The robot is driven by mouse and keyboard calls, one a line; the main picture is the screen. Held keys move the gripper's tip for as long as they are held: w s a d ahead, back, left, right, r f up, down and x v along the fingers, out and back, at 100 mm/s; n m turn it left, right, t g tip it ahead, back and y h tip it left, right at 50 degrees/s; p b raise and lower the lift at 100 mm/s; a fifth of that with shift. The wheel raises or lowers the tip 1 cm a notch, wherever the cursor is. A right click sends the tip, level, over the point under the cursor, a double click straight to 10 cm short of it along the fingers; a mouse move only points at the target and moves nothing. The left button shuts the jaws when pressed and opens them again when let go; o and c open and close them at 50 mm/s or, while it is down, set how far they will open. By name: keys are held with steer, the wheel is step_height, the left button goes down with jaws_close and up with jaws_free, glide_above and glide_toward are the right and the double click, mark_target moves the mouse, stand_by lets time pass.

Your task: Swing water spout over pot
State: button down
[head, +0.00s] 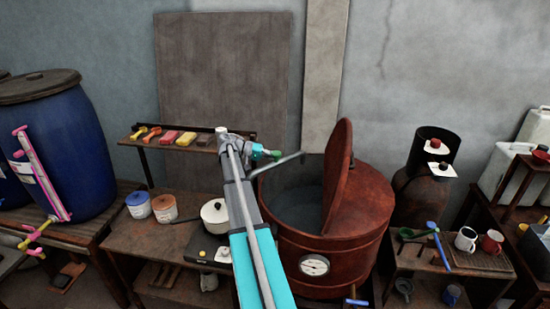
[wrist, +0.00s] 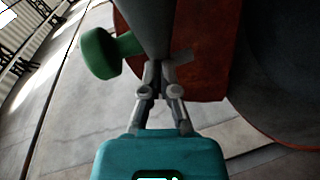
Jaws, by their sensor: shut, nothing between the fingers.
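A big reddish-brown vat (head: 335,250) stands right of my arm with its round lid (head: 338,180) tilted up. Dark liquid shows inside. A thin grey spout pipe (head: 283,162) reaches over the vat's left rim. In the wrist view my gripper (wrist: 158,66) is shut and empty. Its fingertips are close to the grey pipe (wrist: 155,25), right of the green knob (wrist: 100,52); I cannot tell if they touch.
A shelf (head: 190,143) with sponges and brushes is behind my arm. Blue drums (head: 60,150) stand at left. A small table (head: 400,265) with mugs (head: 466,239) is right of the vat, with a dark cylinder (head: 422,200) behind it.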

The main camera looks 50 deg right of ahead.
steer(key=w+a+f+n+t+b, duration=0.1)
steer(key=w+a+f+n+t, duration=0.15)
steer(key=a+f, duration=0.45)
steer(key=w+a+f+n+t+y+b, duration=0.1)
steer(key=a+f+n+t+b, duration=0.15)
steer(key=a, duration=0.95)
steer(key=w+a+f+n+t+b, duration=0.1)
steer(key=w+a+f+n+t, duration=0.25)
steer(key=a, duration=0.55)
steer(key=s+a+f+n+t+y+b, duration=0.1)
steer(key=s+a+f+y, duration=0.1)
steer(key=a, duration=0.8)
steer(key=s+a+f+n+t+y+b, duration=0.1)
steer(key=a+f, duration=0.3)
steer(key=a, duration=0.6)
steer(key=s+a+f+n+t+y+b, duration=0.1)
steer(key=s+a+f+n+t+y, duration=0.2)
steer(key=a, duration=0.7)
steer(key=shift+a+f+y, duration=0.2)
steer(key=shift+a+y, duration=0.2)
steer(key=shift+y, duration=0.1)
steer(key=shift+s+n, duration=0.1)
steer(key=shift+n, duration=0.15)
